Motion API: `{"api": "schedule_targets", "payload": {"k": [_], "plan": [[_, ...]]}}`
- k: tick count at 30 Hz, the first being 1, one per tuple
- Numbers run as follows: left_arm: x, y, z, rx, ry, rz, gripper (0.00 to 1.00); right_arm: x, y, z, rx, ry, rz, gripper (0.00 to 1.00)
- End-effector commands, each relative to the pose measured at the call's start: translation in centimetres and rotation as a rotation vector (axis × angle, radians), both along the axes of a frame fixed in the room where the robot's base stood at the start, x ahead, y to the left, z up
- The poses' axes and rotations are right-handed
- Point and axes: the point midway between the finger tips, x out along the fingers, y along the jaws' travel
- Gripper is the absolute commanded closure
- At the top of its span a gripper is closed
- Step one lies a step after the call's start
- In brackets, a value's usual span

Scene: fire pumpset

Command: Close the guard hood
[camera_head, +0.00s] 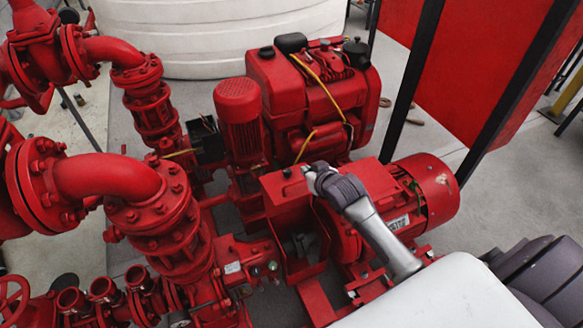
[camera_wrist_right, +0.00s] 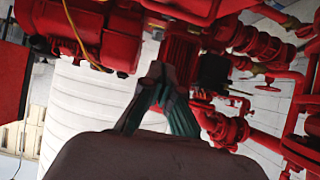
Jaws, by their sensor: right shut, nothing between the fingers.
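The guard hood (camera_head: 287,203) is a red sheet-metal cover between the pump and the red electric motor (camera_head: 436,190). It looks raised, with the dark space and shaft parts (camera_head: 298,246) below it exposed. A small black knob sits on its top edge. My right gripper (camera_head: 313,174) is at the hood's upper right edge, shut and empty; I cannot tell whether it touches the hood. In the right wrist view the gripper (camera_wrist_right: 162,72) shows with its fingers together, in front of red machinery. The left gripper is not in view.
A red engine (camera_head: 318,95) and a vertical red motor (camera_head: 239,115) stand behind the hood. Thick red pipes and valves (camera_head: 150,210) fill the left. A white tank (camera_head: 220,40) is at the back. A red panel on black posts (camera_head: 480,70) stands at the right.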

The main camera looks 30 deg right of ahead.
Motion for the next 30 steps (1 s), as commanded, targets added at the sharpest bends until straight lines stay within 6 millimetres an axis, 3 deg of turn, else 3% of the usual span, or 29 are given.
{"api": "schedule_targets", "payload": {"k": [9, 20, 24, 30], "plan": [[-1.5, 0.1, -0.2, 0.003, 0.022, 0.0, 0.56, 3.7, -0.2, -2.3, 0.0, 0.0, 0.0, 1.0], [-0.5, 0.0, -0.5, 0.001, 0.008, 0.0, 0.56, 8.6, -0.5, -5.5, 0.0, 0.0, 0.0, 1.0], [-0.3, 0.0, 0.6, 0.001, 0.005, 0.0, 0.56, 6.3, -0.4, -6.7, -0.001, 0.004, 0.001, 1.0], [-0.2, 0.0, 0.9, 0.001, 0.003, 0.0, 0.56, 5.2, -0.3, -7.7, 0.0, 0.0, 0.001, 1.0]]}}
